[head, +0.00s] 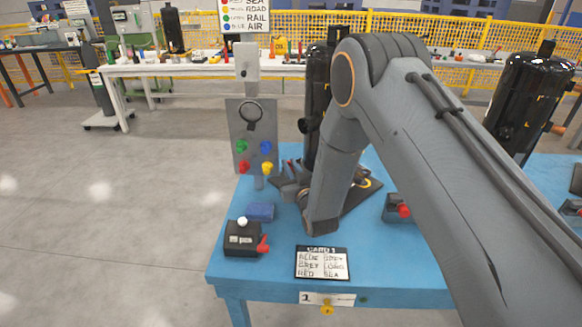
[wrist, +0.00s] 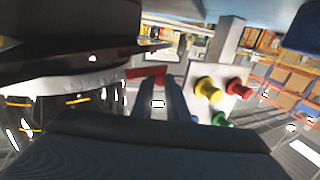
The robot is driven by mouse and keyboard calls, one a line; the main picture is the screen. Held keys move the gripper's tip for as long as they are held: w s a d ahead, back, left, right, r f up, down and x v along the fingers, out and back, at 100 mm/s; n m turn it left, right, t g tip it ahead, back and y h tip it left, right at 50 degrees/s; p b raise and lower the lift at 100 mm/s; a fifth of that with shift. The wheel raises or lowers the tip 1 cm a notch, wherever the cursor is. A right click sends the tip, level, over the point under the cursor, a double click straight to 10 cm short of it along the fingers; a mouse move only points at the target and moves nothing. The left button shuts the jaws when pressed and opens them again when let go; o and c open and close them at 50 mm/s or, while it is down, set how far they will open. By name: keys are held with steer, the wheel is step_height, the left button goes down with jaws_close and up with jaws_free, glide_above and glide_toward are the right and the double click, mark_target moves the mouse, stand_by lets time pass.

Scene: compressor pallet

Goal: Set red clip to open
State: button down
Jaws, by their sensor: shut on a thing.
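The red clip (wrist: 147,72) shows as a short red bar at my fingertips in the wrist view, beside the dark compressor body (wrist: 70,40). My gripper (wrist: 160,84) has its two fingers close together at the bar and is shut on it. In the head view a bit of red (head: 291,164) shows near my gripper (head: 286,180), low beside the black compressor (head: 317,110). My arm hides part of that spot, and I cannot tell the clip's exact angle.
A grey panel (head: 239,115) with green, blue, red and yellow knobs stands just left of my gripper. On the blue table (head: 225,272) are a black box (head: 240,238) with a red lever, a blue block (head: 261,211), a card (head: 322,263) and a red-knobbed part (head: 403,211).

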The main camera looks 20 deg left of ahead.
steer(key=shift+s+d+n+g+y+b, duration=0.1)
steer(key=shift+s+n+g+y+b, duration=0.25)
steer(key=shift+n+g+y, duration=0.35)
steer(key=shift+s+n+g+y+b, duration=0.2)
steer(key=shift+n+g+y+b, duration=0.1)
steer(key=shift+n+g+y, duration=0.4)
steer(key=c, duration=1.7)
jaws_free()
steer(key=shift+c, duration=0.2)
steer(key=shift+s, duration=0.15)
steer(key=shift+a+m, duration=0.25)
steer(key=shift+m, duration=0.05)
